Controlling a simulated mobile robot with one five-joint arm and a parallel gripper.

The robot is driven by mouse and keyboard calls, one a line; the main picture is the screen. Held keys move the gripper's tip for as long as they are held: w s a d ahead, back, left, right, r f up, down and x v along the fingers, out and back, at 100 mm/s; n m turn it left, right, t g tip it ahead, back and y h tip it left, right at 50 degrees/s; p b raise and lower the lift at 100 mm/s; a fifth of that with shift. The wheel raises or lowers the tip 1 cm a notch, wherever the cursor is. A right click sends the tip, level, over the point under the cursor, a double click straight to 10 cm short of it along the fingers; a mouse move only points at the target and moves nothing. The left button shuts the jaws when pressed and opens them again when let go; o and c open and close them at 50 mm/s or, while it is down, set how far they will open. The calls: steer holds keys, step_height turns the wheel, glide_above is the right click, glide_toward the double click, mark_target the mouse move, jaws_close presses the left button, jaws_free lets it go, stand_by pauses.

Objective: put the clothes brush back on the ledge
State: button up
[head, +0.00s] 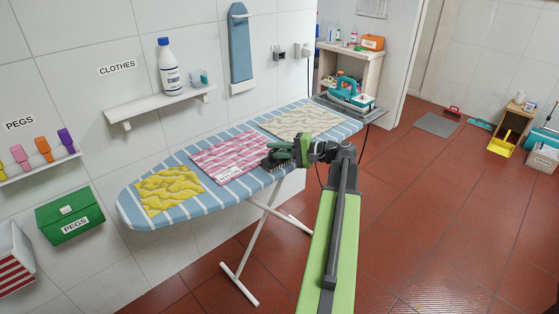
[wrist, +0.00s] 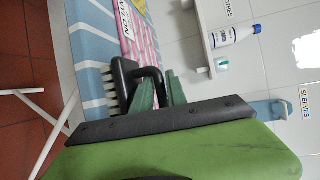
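The clothes brush (wrist: 118,85) is black with pale bristles. In the wrist view its bent black handle runs between the two green fingers of my gripper (wrist: 160,92), which look closed on it. In the head view my gripper (head: 278,157) is over the near edge of the ironing board, and the dark brush is largely hidden against it. Whether the bristles touch the board I cannot tell. The ledge (head: 125,109) is a white wall shelf under the CLOTHES label, left of and above my gripper. It also shows in the wrist view (wrist: 206,45).
A white bottle (head: 170,70) and a teal cup (head: 198,77) stand on the ledge's right half; its left half is bare. The ironing board (head: 130,208) carries yellow, pink and cream cloths, with an iron (head: 350,95) at its far end. A blue sleeve board (head: 240,45) hangs right of the ledge.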

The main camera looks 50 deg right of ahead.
jaws_close()
steer(key=shift+r+p, duration=0.5)
step_height(320, 180, up, 4)
steer(key=p, duration=0.4)
steer(key=s+d+r+p, duration=0.5)
steer(key=d+r+p, duration=0.1)
steer(key=d, duration=0.4)
steer(key=shift+s+d, duration=0.15)
steer(key=shift+s, duration=0.15)
